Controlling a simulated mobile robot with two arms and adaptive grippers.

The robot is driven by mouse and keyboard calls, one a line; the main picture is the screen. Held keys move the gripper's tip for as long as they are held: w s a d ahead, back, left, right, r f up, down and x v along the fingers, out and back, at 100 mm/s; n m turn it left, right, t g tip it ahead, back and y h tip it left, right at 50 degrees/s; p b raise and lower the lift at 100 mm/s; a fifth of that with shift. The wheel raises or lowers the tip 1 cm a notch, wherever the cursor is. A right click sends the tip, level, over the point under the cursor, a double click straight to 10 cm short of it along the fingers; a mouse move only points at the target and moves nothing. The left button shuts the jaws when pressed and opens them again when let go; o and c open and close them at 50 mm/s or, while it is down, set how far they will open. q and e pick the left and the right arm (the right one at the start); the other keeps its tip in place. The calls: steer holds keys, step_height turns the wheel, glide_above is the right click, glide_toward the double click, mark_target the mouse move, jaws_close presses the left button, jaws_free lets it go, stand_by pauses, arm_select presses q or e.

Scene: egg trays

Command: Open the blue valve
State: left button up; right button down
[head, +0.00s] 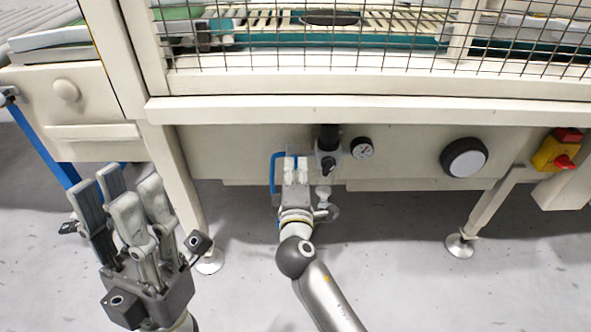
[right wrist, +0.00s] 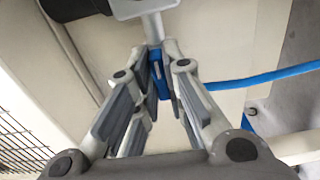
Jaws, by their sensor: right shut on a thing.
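The blue valve (right wrist: 158,74) shows in the right wrist view as a small blue piece between my right fingertips, below a light grey fitting (right wrist: 145,8). My right gripper (right wrist: 161,80) is shut on it, with finger pads on both sides. In the head view my right gripper (head: 291,168) is at the machine's front panel, left of the pressure gauge (head: 362,148), and hides the valve. My left gripper (head: 122,195) is raised at the lower left, open and empty, apart from the machine.
A blue hose (head: 273,172) runs beside my right gripper. A black regulator (head: 327,145), a black-and-white round knob (head: 464,158) and a red-and-yellow switch (head: 557,152) are on the panel. Wire mesh (head: 380,55) is above. Machine legs stand either side; the floor between is clear.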

steer(key=c, duration=1.5)
jaws_free()
steer(key=shift+d+r, duration=0.1)
steer(key=shift+w, duration=0.1)
steer(key=shift+s, duration=0.35)
steer(key=s, duration=1.1)
steer(key=shift+s, duration=0.2)
